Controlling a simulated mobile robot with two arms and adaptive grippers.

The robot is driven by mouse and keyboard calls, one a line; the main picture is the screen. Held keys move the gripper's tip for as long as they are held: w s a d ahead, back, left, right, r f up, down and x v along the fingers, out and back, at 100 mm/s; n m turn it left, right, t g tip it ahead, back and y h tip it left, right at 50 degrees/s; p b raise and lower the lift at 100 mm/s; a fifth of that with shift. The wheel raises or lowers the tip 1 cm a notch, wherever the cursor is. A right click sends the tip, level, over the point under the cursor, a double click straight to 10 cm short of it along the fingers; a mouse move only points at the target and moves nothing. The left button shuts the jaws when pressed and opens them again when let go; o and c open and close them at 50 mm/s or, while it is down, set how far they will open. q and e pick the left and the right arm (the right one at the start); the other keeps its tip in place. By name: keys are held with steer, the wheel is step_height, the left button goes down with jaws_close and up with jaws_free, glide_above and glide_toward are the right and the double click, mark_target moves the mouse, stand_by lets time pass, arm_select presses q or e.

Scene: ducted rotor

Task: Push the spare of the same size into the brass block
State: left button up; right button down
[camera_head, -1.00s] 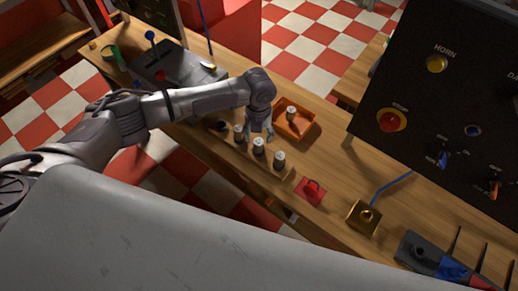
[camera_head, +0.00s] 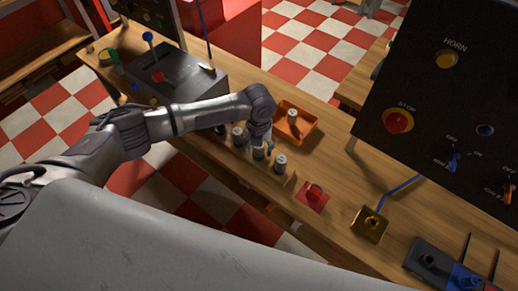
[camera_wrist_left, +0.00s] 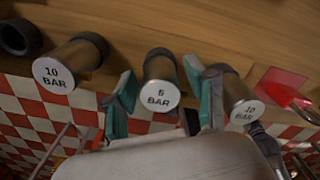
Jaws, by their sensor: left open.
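Three dark cylinders with pale, labelled end faces stand in a row on the bench: the left one (camera_head: 238,137), the middle one (camera_head: 258,154) and the right one (camera_head: 281,165). In the left wrist view the outer two read 10 BAR, left (camera_wrist_left: 70,67) and right (camera_wrist_left: 241,104); the middle one (camera_wrist_left: 160,88) appears to read 6 BAR. My left gripper (camera_wrist_left: 165,98) is open, its teal fingers either side of the middle cylinder; contact is unclear. In the head view the gripper (camera_head: 260,143) partly hides that cylinder. The brass block (camera_head: 361,228) sits farther right, with a round opening on top.
An orange tray (camera_head: 307,131) behind the row holds another cylinder (camera_head: 292,117). A red piece (camera_head: 312,198) lies between the row and the brass block. A black ring (camera_wrist_left: 18,37) sits left of the row. A dark control panel (camera_head: 430,110) stands at the right.

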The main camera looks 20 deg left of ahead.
stand_by(0.6)
arm_select(q)
steer(key=c, duration=1.1)
steer(key=shift+o, duration=0.2)
steer(key=shift+r+p, duration=0.65)
steer(key=shift+p, duration=0.15)
steer(key=shift+r+p, duration=1.65)
steer(key=shift+r, duration=0.1)
